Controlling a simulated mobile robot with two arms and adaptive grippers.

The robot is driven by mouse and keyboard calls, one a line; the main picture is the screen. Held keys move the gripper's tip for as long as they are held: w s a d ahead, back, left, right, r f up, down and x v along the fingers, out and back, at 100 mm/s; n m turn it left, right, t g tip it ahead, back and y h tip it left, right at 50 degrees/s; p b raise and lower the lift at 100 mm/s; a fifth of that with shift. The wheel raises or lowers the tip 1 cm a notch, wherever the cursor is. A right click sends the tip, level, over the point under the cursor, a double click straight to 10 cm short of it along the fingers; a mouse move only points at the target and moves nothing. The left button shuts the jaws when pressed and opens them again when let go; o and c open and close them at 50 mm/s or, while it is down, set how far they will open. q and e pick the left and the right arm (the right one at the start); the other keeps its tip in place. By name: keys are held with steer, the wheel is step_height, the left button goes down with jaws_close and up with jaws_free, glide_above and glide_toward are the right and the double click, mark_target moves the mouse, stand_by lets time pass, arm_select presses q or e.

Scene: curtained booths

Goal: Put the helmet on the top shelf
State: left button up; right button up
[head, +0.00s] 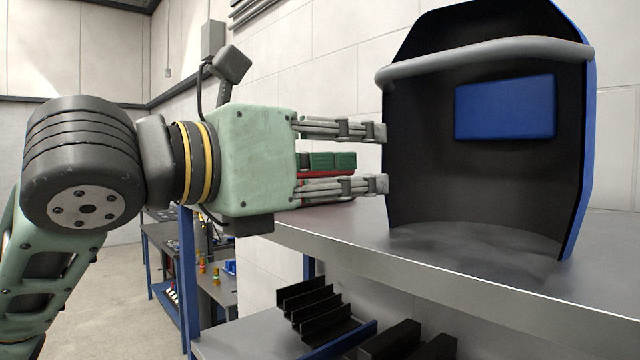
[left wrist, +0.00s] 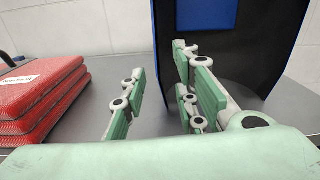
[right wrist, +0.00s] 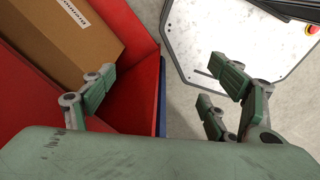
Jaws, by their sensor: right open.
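The helmet (head: 480,190), a welding mask with a black inside, blue outer edge, blue window and grey headband, stands upright on the grey metal top shelf (head: 430,265). My left gripper (head: 380,158) is at the helmet's left edge, with its fingers apart and pointing at it. In the left wrist view the helmet (left wrist: 255,55) is behind the right-hand finger, and nothing is held between the fingers (left wrist: 160,98). Whether a finger touches the helmet, I cannot tell. My right gripper (right wrist: 165,100) is open and empty, away from the shelf.
A stack of red padded items (left wrist: 45,90) lies on the shelf left of the left gripper. Black angled racks (head: 310,300) sit on the lower shelf. Below the right gripper is a red bin (right wrist: 135,100) holding a cardboard box (right wrist: 65,40). A workbench (head: 160,235) stands farther back.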

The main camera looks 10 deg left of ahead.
arm_select(q)
steer(key=b+v, duration=0.1)
steer(key=v, duration=0.4)
arm_select(e)
step_height(320, 180, down, 2)
steer(key=shift+f, duration=0.1)
steer(key=shift+a, duration=0.1)
